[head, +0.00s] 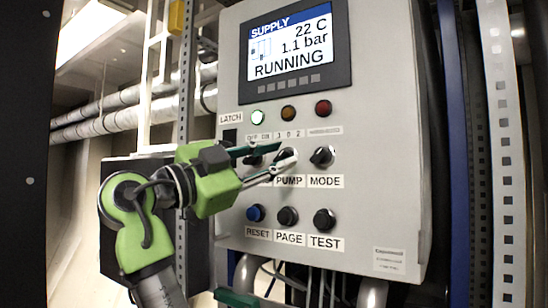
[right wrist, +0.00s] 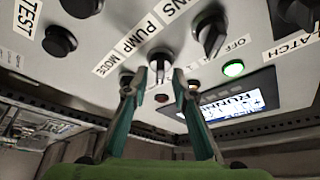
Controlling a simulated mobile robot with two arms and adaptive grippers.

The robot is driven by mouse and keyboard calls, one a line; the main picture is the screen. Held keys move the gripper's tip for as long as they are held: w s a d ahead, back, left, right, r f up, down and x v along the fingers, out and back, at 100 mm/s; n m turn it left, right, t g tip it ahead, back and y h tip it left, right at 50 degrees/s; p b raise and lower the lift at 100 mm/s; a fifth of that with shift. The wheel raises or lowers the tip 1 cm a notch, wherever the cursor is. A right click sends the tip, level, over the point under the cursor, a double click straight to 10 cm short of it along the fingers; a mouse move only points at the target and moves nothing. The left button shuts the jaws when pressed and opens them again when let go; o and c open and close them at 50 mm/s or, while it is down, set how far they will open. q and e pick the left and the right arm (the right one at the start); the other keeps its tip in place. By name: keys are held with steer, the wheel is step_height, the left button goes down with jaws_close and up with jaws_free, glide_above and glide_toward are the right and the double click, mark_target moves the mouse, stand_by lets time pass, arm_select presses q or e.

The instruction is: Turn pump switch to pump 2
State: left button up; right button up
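The PUMP switch (head: 287,154) is a dark rotary knob in the middle row of the grey control panel, under a "1 0 2" label. In the head view my right gripper's fingers partly cover it. My right gripper (head: 276,160) is open, one finger above the other, at the knob. In the right wrist view the knob (right wrist: 160,60) shows between the two separated fingertips (right wrist: 152,78); I cannot tell whether they touch it. Its pointer appears roughly upright, near the middle mark. A dark green piece (head: 237,298) at the bottom edge may be part of my left gripper.
The MODE switch (head: 321,156) is close on the right, and another switch (head: 252,158) is close on the left, partly covered. RESET (head: 255,213), PAGE (head: 287,216) and TEST (head: 324,220) buttons lie below. The screen (head: 291,47) reads RUNNING. Lamps sit above the switches; the green one (head: 257,117) is lit.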

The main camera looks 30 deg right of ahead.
steer(key=shift+a, duration=0.1)
steer(key=v, duration=1.1)
steer(key=shift+a+f, duration=0.2)
steer(key=shift+a, duration=0.15)
